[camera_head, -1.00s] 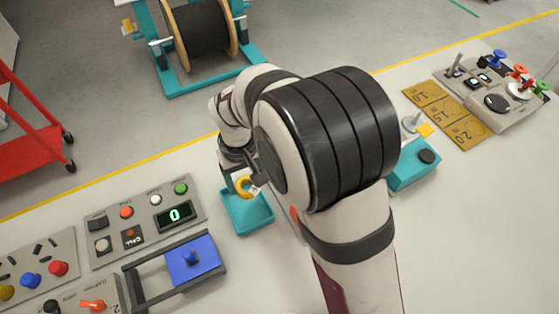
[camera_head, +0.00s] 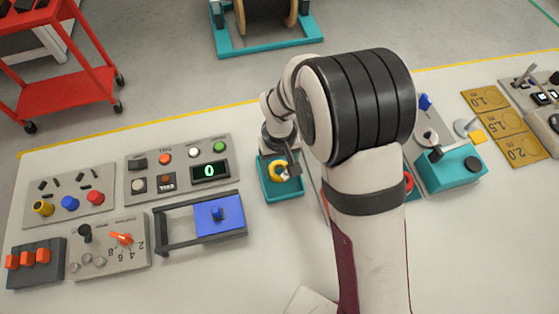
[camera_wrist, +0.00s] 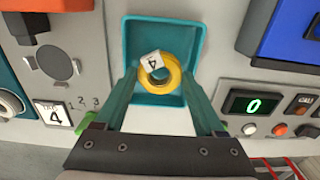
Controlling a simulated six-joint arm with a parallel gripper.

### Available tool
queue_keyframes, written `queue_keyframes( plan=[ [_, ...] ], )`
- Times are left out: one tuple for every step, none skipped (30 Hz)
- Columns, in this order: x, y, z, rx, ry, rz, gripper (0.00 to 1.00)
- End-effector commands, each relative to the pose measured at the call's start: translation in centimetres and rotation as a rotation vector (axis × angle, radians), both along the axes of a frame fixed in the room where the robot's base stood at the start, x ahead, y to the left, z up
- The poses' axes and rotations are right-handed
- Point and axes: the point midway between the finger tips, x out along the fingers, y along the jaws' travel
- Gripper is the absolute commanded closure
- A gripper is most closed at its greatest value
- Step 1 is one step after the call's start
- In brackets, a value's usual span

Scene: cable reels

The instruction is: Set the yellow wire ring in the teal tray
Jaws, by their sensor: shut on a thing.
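The yellow wire ring (camera_wrist: 172,75) has a white tag marked 4 and sits between my gripper's fingers (camera_wrist: 160,80). My gripper is shut on it, with one finger on each side. In the wrist view the ring lies in front of the teal tray (camera_wrist: 131,60), within its outline. In the head view the ring (camera_head: 275,171) also shows over the tray (camera_head: 267,188), below my wrist. I cannot tell whether the ring touches the tray floor. My arm hides part of the tray's surroundings on the right.
Left of the tray are a panel with a green 0 display (camera_head: 209,171) and a blue sliding block (camera_head: 219,218) in a dark frame. A teal device (camera_head: 450,172) and a yellow size board (camera_head: 502,125) stand to the right. Bare bench lies in front of the tray.

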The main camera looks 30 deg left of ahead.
Motion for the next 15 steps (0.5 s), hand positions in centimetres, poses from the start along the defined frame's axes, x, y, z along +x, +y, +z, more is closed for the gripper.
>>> queue_keyframes(
  plan=[
    [0.0,0.0,-0.3,-0.001,0.001,0.000,0.93],
    [0.0,0.0,-0.4,-0.001,0.001,0.000,0.93],
    [0.0,0.0,-0.6,-0.001,0.001,0.000,0.93],
    [0.0,0.0,-0.8,-0.001,0.001,-0.001,0.93],
    [0.0,0.0,-0.9,-0.001,0.001,-0.001,0.93],
    [0.0,0.0,-1.1,-0.001,0.001,-0.001,0.93],
    [0.0,0.0,-1.3,-0.001,0.001,-0.001,0.93],
    [0.0,0.0,-1.4,-0.001,0.001,-0.001,0.93],
    [0.0,0.0,-1.6,0.000,0.000,0.000,0.93],
    [0.0,0.0,-1.8,-0.001,0.001,0.000,0.93],
    [0.0,0.0,-1.9,-0.001,0.001,0.000,0.93],
    [0.0,0.0,-1.8,0.000,0.000,0.000,0.22],
    [0.0,0.0,-1.8,0.000,0.000,0.000,0.16],
    [0.0,0.0,-1.8,0.000,0.000,0.000,0.11],
    [0.0,0.0,-1.8,0.000,0.000,0.000,0.04]
  ],
)
